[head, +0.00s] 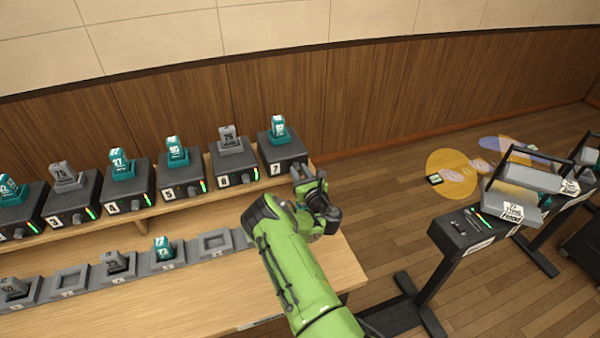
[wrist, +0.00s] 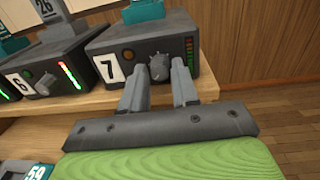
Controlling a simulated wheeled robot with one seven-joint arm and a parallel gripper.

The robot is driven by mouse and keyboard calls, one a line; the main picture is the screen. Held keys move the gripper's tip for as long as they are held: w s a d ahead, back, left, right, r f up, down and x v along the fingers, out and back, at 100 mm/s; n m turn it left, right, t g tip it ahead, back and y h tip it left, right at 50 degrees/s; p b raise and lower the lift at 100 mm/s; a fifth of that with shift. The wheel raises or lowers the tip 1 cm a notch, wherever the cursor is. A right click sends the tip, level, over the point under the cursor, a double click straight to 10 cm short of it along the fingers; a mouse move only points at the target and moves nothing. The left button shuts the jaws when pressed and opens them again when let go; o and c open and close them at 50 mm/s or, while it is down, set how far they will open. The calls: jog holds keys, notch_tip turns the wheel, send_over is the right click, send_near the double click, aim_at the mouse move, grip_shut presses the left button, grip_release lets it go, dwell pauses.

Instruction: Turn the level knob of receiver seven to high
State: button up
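Receiver seven (head: 284,152) is a dark grey box at the right end of the upper shelf row, with a teal pack on top. Its front also fills the middle of the wrist view (wrist: 150,30), with a white "7" label, a small orange light and a dark round knob (wrist: 159,67). The level meter (wrist: 189,48) at its right looks mostly dim. My gripper (wrist: 160,70) is open, with one finger on each side of the knob. I cannot tell whether the fingers touch it. In the head view my gripper (head: 312,186) hides the knob.
Receiver six (head: 233,163) stands close on the left, its meter lit. More receivers line the shelf leftward. A lower row of grey charging docks (head: 214,244) sits on the wooden table (head: 215,295). A dark stand (head: 485,225) is at the right. Floor between is clear.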

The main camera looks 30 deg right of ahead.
grip_shut()
